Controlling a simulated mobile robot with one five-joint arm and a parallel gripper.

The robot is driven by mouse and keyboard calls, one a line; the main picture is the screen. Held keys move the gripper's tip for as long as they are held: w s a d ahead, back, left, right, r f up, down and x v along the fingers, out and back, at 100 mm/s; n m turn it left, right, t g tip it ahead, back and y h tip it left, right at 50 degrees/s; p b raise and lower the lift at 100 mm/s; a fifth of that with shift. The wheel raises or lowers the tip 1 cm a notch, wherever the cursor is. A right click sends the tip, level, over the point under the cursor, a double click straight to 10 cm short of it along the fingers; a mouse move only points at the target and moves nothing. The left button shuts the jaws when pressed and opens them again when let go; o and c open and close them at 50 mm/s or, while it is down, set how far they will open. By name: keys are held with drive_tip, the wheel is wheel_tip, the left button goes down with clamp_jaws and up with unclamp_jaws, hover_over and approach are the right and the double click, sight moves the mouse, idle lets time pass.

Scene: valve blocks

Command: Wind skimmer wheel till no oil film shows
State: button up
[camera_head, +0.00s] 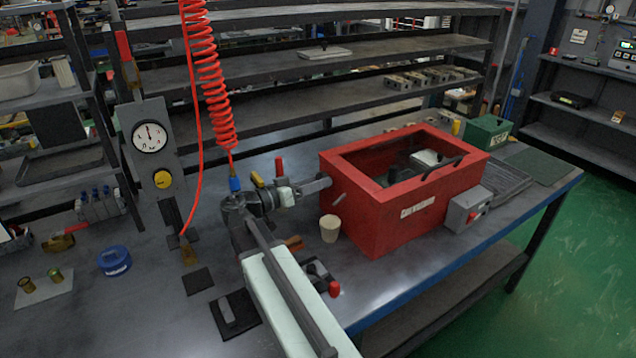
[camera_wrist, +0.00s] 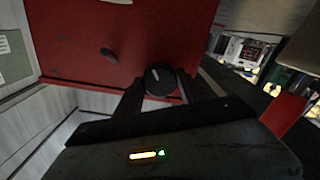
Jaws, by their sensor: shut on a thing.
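The red open-topped tank (camera_head: 385,215) stands on the bench right of centre, with a pale label on its front. My gripper (camera_head: 322,184) reaches its left side wall. In the wrist view my gripper (camera_wrist: 160,88) is shut on a small round black wheel (camera_wrist: 160,76) with a pale mark, at the red wall. In the head view my gripper hides the wheel. A short peg (camera_wrist: 107,52) juts from the same wall and also shows in the head view (camera_head: 339,198). The tank's inside is dark, with a pale block (camera_head: 428,158) in it; I cannot tell whether oil film shows.
A beige cup (camera_head: 330,228) stands close below my gripper. A grey switch box (camera_head: 468,209) is by the tank's front right. A red coiled hose (camera_head: 212,85) hangs left of my arm. A gauge panel (camera_head: 153,150) stands further left. A green box (camera_head: 488,134) is behind right.

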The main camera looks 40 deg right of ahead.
drive_tip(key=shift+s+f+m, duration=0.1)
drive_tip(key=shift+m, duration=0.4)
drive_tip(key=o, duration=1.3)
drive_tip(key=shift+o, duration=0.2)
drive_tip(key=a, duration=0.8)
drive_tip(key=shift+w, duration=0.3)
drive_tip(key=shift+d, duration=0.1)
